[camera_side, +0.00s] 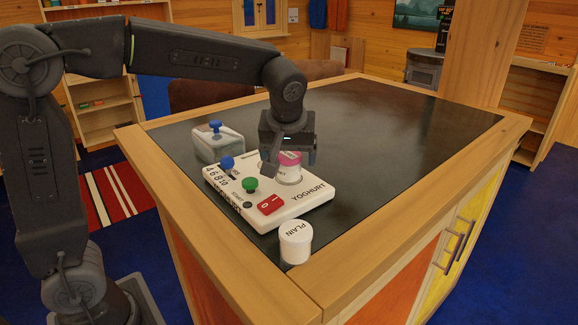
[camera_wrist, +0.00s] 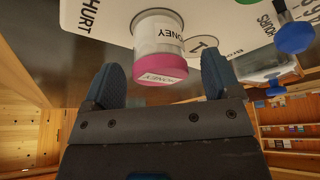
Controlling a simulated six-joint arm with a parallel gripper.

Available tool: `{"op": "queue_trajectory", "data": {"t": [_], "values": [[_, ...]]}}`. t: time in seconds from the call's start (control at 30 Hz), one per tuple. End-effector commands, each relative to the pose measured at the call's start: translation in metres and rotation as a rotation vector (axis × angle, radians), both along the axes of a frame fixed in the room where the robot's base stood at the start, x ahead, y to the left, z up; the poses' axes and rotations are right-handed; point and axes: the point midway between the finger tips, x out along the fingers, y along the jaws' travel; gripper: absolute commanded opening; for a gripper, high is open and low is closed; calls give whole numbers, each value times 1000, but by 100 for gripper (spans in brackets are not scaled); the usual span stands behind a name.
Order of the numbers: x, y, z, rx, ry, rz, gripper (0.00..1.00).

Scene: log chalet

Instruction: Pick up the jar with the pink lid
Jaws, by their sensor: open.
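The jar with the pink lid (camera_side: 289,168) stands upright on a white yoghurt maker board (camera_side: 310,197) on the dark counter top. In the wrist view the jar (camera_wrist: 158,42) has a clear body, a white label reading "HONEY" and a pink lid. My gripper (camera_side: 290,160) is open and close to the jar in the side view. In the wrist view the two fingertips of my gripper (camera_wrist: 164,75) are spread on either side of the pink lid, with nothing gripped. In the side view my gripper hides part of the jar.
A white jar marked "PLAIN" (camera_side: 296,242) stands at the counter's near edge. A pale container with a blue knob (camera_side: 217,144) stands behind the board. Green (camera_side: 250,185) and blue (camera_side: 227,163) knobs and a red switch (camera_side: 271,205) rise from the board. The counter's right side (camera_side: 400,130) is clear.

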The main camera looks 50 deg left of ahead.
Motion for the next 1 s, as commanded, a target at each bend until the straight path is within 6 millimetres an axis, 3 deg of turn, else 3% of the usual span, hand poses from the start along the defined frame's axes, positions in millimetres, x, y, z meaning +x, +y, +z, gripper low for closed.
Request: {"op": "queue_trajectory", "data": {"t": [0.2,0.47,1.0], "values": [[7,8,-25,1,3,1,83],[8,8,-27,0,0,-1,83],[8,8,-27,0,0,-1,32]]}}
